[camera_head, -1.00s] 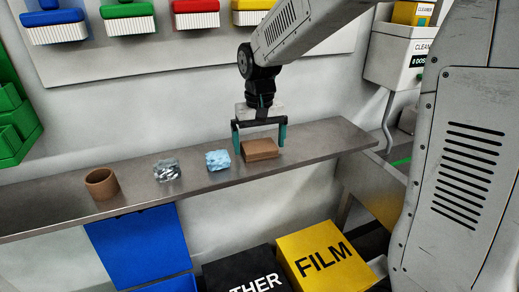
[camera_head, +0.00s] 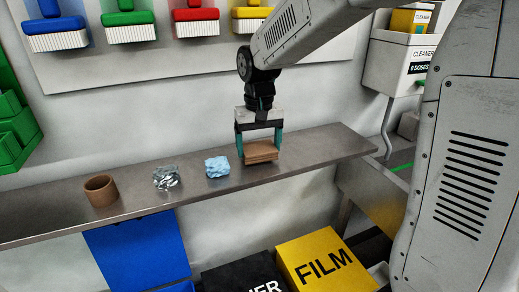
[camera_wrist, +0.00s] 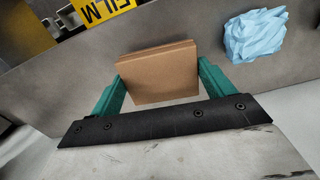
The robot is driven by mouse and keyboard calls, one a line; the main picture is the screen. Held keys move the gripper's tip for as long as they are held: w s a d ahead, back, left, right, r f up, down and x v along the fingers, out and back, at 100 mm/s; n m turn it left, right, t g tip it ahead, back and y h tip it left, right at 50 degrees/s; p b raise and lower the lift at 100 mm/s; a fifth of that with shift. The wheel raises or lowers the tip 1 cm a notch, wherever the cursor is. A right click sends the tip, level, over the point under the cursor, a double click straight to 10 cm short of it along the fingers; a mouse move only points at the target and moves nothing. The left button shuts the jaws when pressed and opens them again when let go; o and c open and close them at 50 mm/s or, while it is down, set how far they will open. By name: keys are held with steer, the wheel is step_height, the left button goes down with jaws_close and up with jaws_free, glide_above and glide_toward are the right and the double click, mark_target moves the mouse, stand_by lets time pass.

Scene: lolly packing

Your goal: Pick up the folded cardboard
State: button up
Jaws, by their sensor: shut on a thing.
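The folded cardboard (camera_head: 261,152) is a brown, flat, layered block at the shelf's right part. My gripper (camera_head: 260,147) points down over it with its teal fingers on either side. In the wrist view the cardboard (camera_wrist: 158,73) sits between the two teal fingertips of my gripper (camera_wrist: 160,82), and the gripper is shut on it. I cannot tell whether the cardboard is clear of the shelf or still touching it.
A yellow FILM box (camera_head: 322,262) and a black box (camera_head: 245,274) stand below. Brushes hang on the wall above.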

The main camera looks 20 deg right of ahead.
steer(key=shift+s+a+r, duration=0.15)
steer(key=shift+s+r, duration=0.05)
steer(key=shift+r, duration=0.9)
steer(key=s+a+r, duration=0.1)
steer(key=s+a, duration=0.6)
steer(key=s, duration=0.6)
steer(key=shift+s+a+r, duration=0.15)
steer(key=shift+s+a, duration=0.05)
steer(key=shift+a, duration=0.2)
steer(key=shift+w, duration=0.1)
